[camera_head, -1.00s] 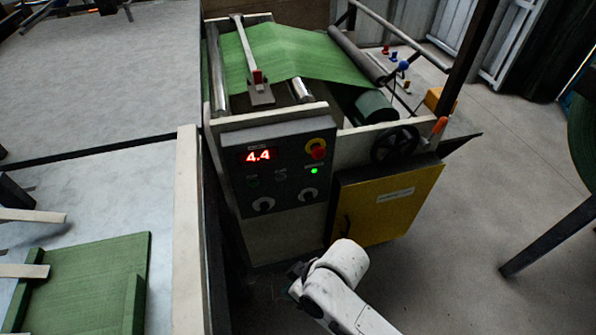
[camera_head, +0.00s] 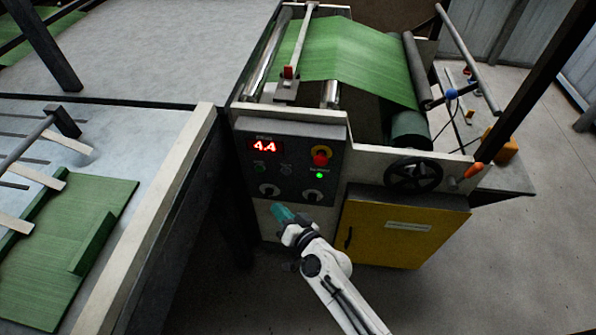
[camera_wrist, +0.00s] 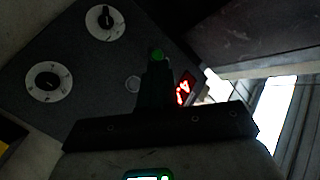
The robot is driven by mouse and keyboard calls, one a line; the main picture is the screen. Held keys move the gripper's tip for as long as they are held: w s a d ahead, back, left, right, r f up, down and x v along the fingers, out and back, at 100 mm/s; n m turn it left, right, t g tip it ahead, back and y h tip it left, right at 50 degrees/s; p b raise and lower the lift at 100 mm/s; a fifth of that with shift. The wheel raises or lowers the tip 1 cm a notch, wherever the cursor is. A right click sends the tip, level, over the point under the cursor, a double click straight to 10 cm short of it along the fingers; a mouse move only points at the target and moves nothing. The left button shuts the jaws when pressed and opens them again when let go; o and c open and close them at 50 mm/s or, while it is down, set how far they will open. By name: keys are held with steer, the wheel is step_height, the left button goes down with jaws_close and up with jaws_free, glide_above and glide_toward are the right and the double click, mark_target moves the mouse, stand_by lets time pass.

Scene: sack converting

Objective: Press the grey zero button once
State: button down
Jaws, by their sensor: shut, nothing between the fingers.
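The grey zero button (camera_head: 286,170) is on the dark control panel (camera_head: 295,148), right of a green button (camera_head: 260,168) and below the red 4.4 display (camera_head: 264,146). In the wrist view the grey button (camera_wrist: 132,84) shows just left of my dark fingers, and the green button (camera_wrist: 157,55) shows just beyond their tips. My gripper (camera_head: 280,210) is shut and empty, its teal tip pointing up at the panel, below the left knob in the head view. Whether it touches the panel cannot be told.
Two white knobs (camera_head: 269,190) (camera_head: 313,196) sit low on the panel. A red emergency stop (camera_head: 320,158) and a lit green lamp (camera_head: 319,175) are at its right. A yellow cabinet (camera_head: 395,230) and a black handwheel (camera_head: 413,175) stand to the right; a pale rail (camera_head: 150,215) is at left.

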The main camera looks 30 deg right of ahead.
mark_target(286, 172)
steer(key=shift+d, duration=0.15)
steer(key=w+d+b, duration=0.3)
steer(key=w+d, duration=0.2)
steer(key=w, duration=0.2)
stand_by(0.6)
steer(key=shift+w+b, duration=0.15)
steer(key=shift+b, duration=0.2)
stand_by(1.6)
steer(key=shift+w+d, duration=0.25)
steer(key=shift+w+d+b, duration=0.25)
steer(key=shift+w+b, duration=0.1)
steer(key=shift+b, duration=0.2)
stand_by(0.6)
steer(key=shift+s, duration=0.1)
stand_by(0.4)
steer(key=shift+s+a+p, duration=0.35)
steer(key=shift+s+a, duration=0.1)
steer(key=shift+s, duration=0.15)
steer(key=shift+s+a, duration=0.1)
